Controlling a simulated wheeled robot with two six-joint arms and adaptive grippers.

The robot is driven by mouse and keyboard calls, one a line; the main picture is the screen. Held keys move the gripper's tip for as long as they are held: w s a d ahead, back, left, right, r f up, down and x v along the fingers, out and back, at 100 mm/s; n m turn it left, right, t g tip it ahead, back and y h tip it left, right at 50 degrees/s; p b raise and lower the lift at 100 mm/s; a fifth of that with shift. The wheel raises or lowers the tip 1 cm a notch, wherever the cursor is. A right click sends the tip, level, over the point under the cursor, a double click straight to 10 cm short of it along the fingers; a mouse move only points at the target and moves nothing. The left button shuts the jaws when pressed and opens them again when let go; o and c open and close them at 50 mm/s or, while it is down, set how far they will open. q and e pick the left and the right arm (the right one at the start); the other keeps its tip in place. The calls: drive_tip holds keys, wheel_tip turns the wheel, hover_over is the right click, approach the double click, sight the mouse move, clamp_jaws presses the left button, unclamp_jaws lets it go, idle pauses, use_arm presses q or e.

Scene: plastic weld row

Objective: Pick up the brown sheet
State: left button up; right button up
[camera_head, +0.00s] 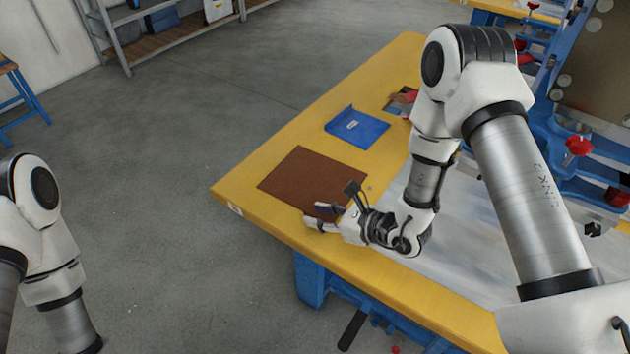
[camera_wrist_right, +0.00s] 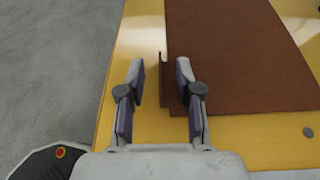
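The brown sheet (camera_head: 312,177) lies flat on the yellow table near its left corner. In the right wrist view the brown sheet (camera_wrist_right: 235,50) fills the upper right. My right gripper (camera_head: 322,217) is at the near edge of the sheet; in its wrist view the gripper (camera_wrist_right: 162,82) is open. The sheet's edge and a small upright flap show between the fingers, and the right finger overlaps the sheet. I cannot tell whether the fingers touch it. My left arm shows at the lower left, but its gripper is out of view.
The yellow table (camera_head: 247,196) holds a blue folder-like item (camera_head: 356,128) behind the sheet and a small item with red (camera_head: 404,97) beyond it. A pale surface lies right of the sheet. Blue machinery with red knobs (camera_head: 579,146) stands at the right. Left of the table is open floor.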

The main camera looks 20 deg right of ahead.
drive_tip(key=shift+x, duration=0.9)
drive_tip(key=shift+s+d, duration=0.1)
drive_tip(key=shift+s+r, duration=0.1)
drive_tip(key=c, duration=0.3)
clamp_jaws()
